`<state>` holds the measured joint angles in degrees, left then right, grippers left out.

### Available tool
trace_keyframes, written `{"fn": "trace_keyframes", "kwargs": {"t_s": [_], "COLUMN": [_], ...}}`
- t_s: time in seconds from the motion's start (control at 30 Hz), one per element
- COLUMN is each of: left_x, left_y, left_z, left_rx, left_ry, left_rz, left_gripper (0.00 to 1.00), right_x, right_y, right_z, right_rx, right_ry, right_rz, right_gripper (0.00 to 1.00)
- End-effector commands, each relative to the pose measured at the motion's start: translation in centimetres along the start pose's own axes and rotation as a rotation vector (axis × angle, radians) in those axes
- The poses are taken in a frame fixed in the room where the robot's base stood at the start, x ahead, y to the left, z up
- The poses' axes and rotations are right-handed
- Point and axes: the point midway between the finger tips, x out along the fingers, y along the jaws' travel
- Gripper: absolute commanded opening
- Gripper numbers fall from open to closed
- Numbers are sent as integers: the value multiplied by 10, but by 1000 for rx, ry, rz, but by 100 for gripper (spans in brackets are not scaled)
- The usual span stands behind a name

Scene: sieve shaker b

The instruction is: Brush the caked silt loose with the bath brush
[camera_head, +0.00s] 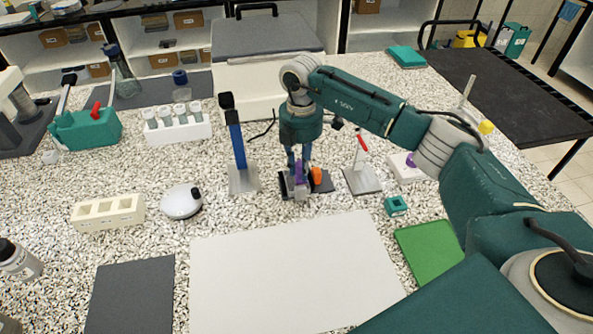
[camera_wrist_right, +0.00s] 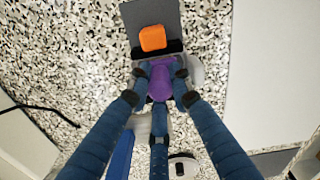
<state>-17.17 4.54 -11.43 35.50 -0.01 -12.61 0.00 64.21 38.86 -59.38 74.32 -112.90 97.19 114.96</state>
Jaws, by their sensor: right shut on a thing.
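My right gripper (camera_head: 299,176) reaches straight down near the middle of the bench. Its blue fingers are closed around a purple piece (camera_wrist_right: 160,80), which also shows between the fingers in the head view. It may be the bath brush's handle; I cannot tell for sure. A dark plate (camera_wrist_right: 152,17) lies just beyond the fingertips, with an orange block (camera_wrist_right: 152,38) on it; the block also shows right beside the gripper in the head view (camera_head: 316,176). I cannot make out bristles or caked silt. My left gripper is not in view.
A blue upright post (camera_head: 237,146) stands close left of the gripper, and a stand with a red tip (camera_head: 362,178) close right. A white domed device (camera_head: 182,202) sits further left. The large pale mat (camera_head: 290,270) in front is clear.

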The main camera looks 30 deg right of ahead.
Motion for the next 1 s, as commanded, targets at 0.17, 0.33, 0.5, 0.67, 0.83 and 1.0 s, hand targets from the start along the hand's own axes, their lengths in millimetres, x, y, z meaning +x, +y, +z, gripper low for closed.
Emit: {"fn": "trace_keyframes", "kwargs": {"t_s": [0.17, 0.33, 0.5, 0.67, 0.83, 1.0], "left_x": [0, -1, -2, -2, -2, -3], "left_y": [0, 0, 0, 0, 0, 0], "left_z": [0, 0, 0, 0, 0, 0], "left_rx": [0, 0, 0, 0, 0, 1], "left_ry": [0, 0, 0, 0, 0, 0], "left_rz": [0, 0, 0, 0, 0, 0], "left_gripper": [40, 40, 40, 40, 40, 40], "right_x": [1, 0, -2, -1, 0, 1], "right_y": [-1, 0, 3, 6, 7, 4], "right_z": [0, -2, -11, -17, -21, -13], "right_rx": [0, 0, 0, -2, 1, 1], "right_ry": [-1, -1, -1, -1, -2, -2], "right_rz": [-2, -2, -1, -1, -1, -1], "right_gripper": [0, 0, 0, 0, 0, 0]}}
